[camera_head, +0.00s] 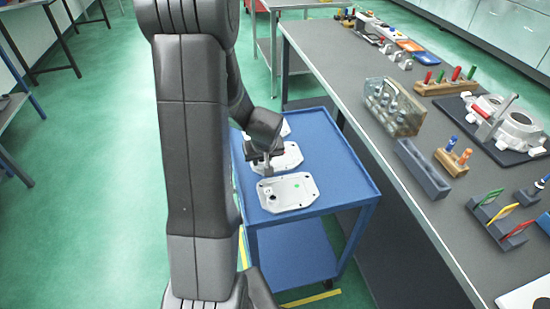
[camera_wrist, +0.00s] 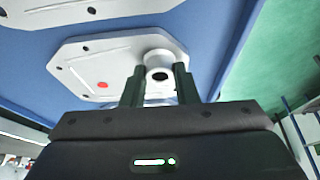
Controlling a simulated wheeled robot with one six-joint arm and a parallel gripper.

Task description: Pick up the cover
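Silver plate-like covers lie flat on the blue cart top (camera_head: 335,160). The near cover (camera_head: 295,190) bears a green dot and a round boss at its left. My gripper (camera_head: 267,168) points down at the left part of the middle cover (camera_head: 290,157); my arm partly hides a far cover (camera_head: 285,130). In the wrist view, a cover with a red dot (camera_wrist: 102,72) has a round boss near my gripper (camera_wrist: 159,78). The two dark fingers stand apart, roughly on either side of this boss. I cannot tell whether they touch it. Part of another cover (camera_wrist: 70,10) shows beyond.
A long grey workbench (camera_head: 385,135) stands close to the cart's right side. It carries a clear case (camera_head: 392,105), a grey slotted block (camera_head: 422,168), tool holders and a large casting (camera_head: 508,122). Green floor (camera_head: 90,190) at left is open.

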